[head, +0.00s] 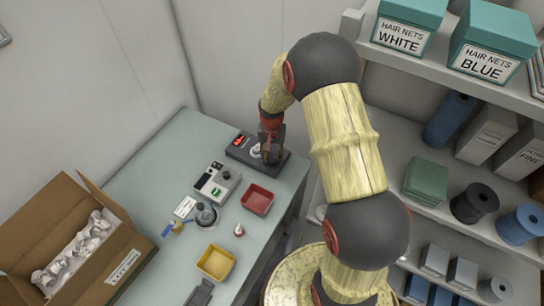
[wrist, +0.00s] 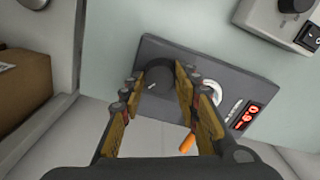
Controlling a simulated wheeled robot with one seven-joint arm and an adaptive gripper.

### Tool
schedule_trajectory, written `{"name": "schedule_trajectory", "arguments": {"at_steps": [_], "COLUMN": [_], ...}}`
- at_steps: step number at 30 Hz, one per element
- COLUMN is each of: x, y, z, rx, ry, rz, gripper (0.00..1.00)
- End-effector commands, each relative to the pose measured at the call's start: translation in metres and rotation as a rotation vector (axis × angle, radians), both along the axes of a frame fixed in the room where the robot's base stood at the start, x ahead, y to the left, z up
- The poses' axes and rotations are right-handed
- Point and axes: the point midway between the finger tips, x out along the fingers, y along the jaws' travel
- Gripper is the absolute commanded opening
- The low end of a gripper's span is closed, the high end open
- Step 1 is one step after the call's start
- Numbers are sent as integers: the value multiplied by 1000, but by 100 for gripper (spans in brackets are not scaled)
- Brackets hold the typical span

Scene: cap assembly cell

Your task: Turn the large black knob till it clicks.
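The large black knob (wrist: 158,76) is on a dark grey control box (wrist: 228,78), with a short white pointer mark on its face. My gripper (wrist: 158,78) is open, with one finger on each side of the knob. A gap shows at the left finger; the right fingertip overlaps the knob's edge, and I cannot tell whether it touches. In the head view my gripper (head: 270,150) is over the control box (head: 240,148) at the bench's far end, and hides the knob.
A grey device (head: 217,182), a red tray (head: 257,199), a yellow tray (head: 215,263) and an open carton (head: 130,262) stand nearer on the bench. Shelves are at right.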

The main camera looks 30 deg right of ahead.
Motion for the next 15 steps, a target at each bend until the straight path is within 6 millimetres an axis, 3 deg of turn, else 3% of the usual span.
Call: {"name": "schedule_trajectory", "arguments": {"at_steps": [8,15], "x": [0,0], "y": [0,0], "z": [0,0], "rx": [0,1], "ry": [0,1], "rz": [1,1], "gripper": [49,49]}}
